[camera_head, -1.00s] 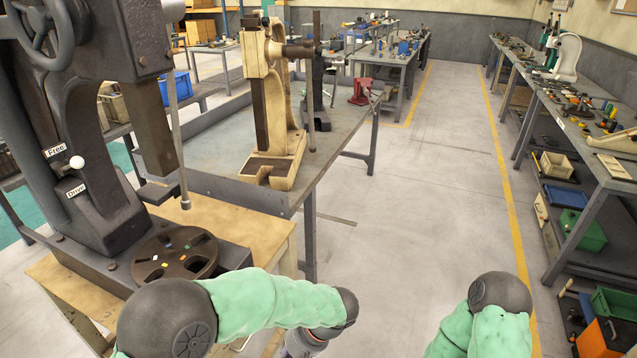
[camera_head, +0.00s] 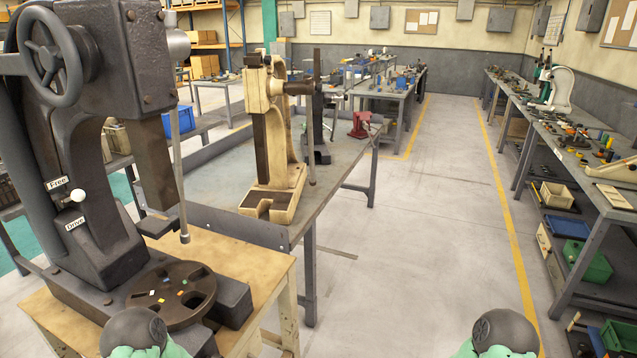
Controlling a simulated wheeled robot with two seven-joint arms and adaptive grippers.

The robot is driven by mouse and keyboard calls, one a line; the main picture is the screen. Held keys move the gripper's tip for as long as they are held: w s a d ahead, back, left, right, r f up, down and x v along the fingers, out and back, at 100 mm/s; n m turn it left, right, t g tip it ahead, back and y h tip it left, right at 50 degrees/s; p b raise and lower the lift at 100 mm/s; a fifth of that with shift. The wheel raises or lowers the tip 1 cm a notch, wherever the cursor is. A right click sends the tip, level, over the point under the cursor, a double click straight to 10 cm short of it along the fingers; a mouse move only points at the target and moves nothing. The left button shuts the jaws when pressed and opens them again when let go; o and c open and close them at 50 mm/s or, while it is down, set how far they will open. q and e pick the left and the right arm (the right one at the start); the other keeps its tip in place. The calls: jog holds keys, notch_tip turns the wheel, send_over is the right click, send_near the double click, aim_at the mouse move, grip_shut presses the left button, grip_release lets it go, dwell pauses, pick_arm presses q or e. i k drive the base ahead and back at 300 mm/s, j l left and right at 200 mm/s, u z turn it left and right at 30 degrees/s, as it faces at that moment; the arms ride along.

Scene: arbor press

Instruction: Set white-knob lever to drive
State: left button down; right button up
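The dark arbor press (camera_head: 95,160) stands at the left on a wooden-topped stand. Its white-knob lever (camera_head: 77,195) sits on the column between two labels, the "Free" label (camera_head: 57,183) above and the "Drive" label (camera_head: 75,223) below. The knob lies close to the "Free" label, a little below and right of it. Only the upper parts of my two arms show at the bottom edge, one at the lower left and one at the lower right. Neither gripper is in the picture, and nothing of mine touches the lever.
The press has a handwheel (camera_head: 50,55), a hanging bar (camera_head: 177,150) and a round slotted plate (camera_head: 170,295) in front. A cream press (camera_head: 275,140) stands on the bench behind. The floor (camera_head: 430,220) to the right is clear, up to a long workbench (camera_head: 600,175).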

aim_at(78, 195)
jog(key=u, duration=1.4)
